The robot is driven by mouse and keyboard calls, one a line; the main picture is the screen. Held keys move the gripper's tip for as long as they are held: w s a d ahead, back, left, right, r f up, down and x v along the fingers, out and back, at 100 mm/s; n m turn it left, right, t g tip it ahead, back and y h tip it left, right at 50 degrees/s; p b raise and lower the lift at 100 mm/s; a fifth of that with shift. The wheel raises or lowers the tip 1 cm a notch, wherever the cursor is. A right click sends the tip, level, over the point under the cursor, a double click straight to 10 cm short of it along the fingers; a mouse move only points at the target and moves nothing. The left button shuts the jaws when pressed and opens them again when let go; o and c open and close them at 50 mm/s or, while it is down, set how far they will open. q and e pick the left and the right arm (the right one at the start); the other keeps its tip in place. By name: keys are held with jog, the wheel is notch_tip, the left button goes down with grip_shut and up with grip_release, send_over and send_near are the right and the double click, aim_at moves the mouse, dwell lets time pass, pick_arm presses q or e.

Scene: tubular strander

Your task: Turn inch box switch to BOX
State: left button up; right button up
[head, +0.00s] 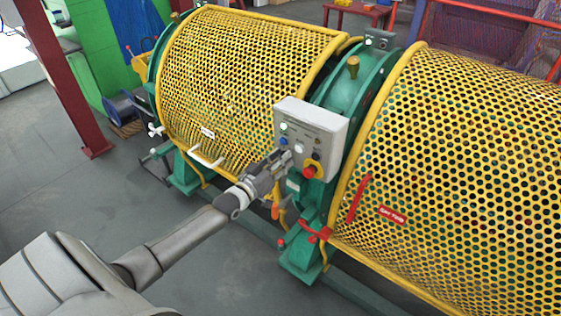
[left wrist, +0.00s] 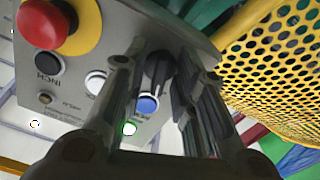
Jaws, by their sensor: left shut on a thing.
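The grey inch box (head: 335,130) is mounted on the green stand between two yellow mesh guards. My left gripper (head: 280,160) is at the lower left of its front panel. In the left wrist view, the fingers of my left gripper (left wrist: 163,85) are closed on a black selector switch (left wrist: 158,66). The fingers hide part of the switch, and I cannot read its position. A blue button (left wrist: 147,104) sits beside it. A white button (left wrist: 95,82), a black button marked INCH (left wrist: 47,63) and a lit green lamp (left wrist: 129,128) are on the same panel. My right gripper is not in view.
A red emergency stop on a yellow ring (left wrist: 45,25) is on the panel. The yellow perforated guards (head: 250,80) flank the box closely. Red handles (head: 318,234) stick out below it. The grey floor (head: 60,195) at the left is clear.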

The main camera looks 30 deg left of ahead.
pick_arm(q)
jog(key=shift+f+n, duration=0.1)
jog(key=shift+n, duration=1.1)
jog(key=o, duration=0.7)
jog(key=shift+c, duration=0.2)
jog(key=shift+s, duration=0.15)
jog(key=s+a, duration=0.1)
jog(key=s, duration=1)
jog(key=shift+s, duration=0.4)
